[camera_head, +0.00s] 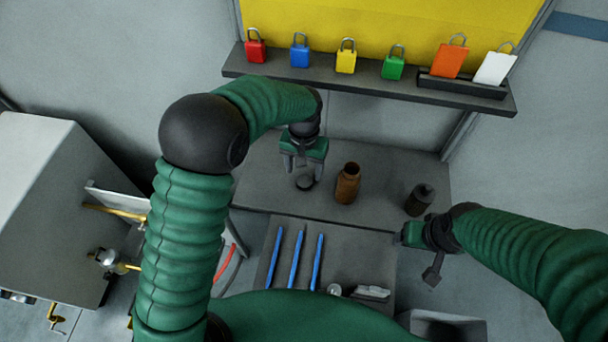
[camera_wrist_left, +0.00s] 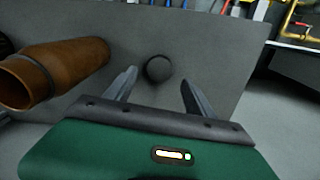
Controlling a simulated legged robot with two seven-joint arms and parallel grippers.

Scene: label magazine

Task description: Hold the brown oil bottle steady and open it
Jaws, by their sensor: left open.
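The brown oil bottle (camera_head: 347,183) stands upright on the grey table, its mouth open with no cap on it. In the left wrist view the bottle (camera_wrist_left: 70,68) is at the left, its open mouth facing the camera. A dark round cap (camera_head: 304,182) lies on the table left of the bottle; it also shows in the left wrist view (camera_wrist_left: 158,68). My left gripper (camera_head: 303,171) is open and empty above the cap, its fingers pointing down on either side. My right gripper (camera_head: 432,262) is at the right, apart from the bottle; its jaws are not clear.
A dark bottle (camera_head: 419,199) stands right of the brown one. Several blue pens (camera_head: 296,257) lie on the nearer grey surface. A shelf (camera_head: 370,83) with coloured padlocks overhangs the back. A grey box-shaped unit (camera_head: 60,200) with brass fittings stands at the left.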

